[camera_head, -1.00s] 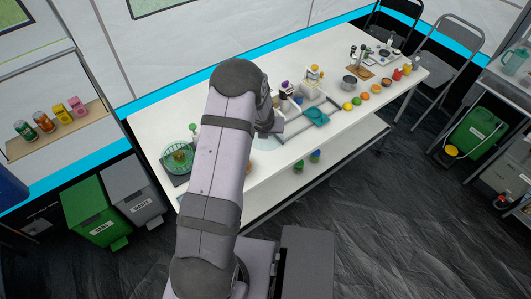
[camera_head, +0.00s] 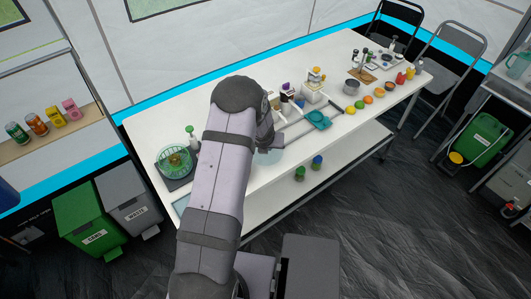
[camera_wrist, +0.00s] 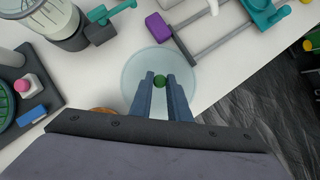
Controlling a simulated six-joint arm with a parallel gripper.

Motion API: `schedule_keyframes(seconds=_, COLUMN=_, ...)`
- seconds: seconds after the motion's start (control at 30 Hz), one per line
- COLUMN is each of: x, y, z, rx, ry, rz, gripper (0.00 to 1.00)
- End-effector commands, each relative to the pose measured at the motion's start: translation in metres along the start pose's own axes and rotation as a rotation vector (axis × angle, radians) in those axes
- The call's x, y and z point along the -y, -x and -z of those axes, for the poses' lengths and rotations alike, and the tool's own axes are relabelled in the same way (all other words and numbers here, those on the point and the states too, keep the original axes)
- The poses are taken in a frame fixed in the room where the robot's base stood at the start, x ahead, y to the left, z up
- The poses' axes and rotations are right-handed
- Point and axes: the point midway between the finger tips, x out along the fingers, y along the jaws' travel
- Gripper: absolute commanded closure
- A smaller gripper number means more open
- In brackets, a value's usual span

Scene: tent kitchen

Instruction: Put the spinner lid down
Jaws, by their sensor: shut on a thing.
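The spinner lid is a clear, pale round disc (camera_wrist: 138,78) with a green knob (camera_wrist: 160,81) in the wrist view. My gripper (camera_wrist: 160,84) is shut on the knob, one finger on each side. In the head view the lid's pale edge (camera_head: 268,158) shows beside my arm, over the front part of the white table (camera_head: 212,88). I cannot tell whether the lid touches the tabletop. The green spinner bowl (camera_head: 174,160) stands at the table's left end, apart from the lid; part of it shows at the left of the wrist view (camera_wrist: 6,103).
A purple-and-teal rail frame (camera_wrist: 205,35) lies close to the lid's right. A grey appliance (camera_wrist: 52,20) stands beyond it to the left. An orange thing (camera_wrist: 103,111) is partly hidden by my gripper. The table's front edge is near, with dark floor (camera_wrist: 265,100) past it.

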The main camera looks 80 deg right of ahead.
Motion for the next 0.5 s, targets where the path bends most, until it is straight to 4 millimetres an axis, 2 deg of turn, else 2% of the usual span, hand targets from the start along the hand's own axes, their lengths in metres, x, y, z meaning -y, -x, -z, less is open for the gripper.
schedule_keyframes(seconds=0.03, x=0.0, y=-0.01, z=0.006, rx=-0.001, ry=0.0, rz=0.0, gripper=1.0)
schedule_keyframes(seconds=0.2, x=0.0, y=-0.023, z=0.013, rx=0.0, ry=0.0, rz=0.0, gripper=1.0)
schedule_keyframes(seconds=0.5, x=0.0, y=-0.025, z=0.014, rx=0.0, ry=0.001, rz=0.0, gripper=1.0)
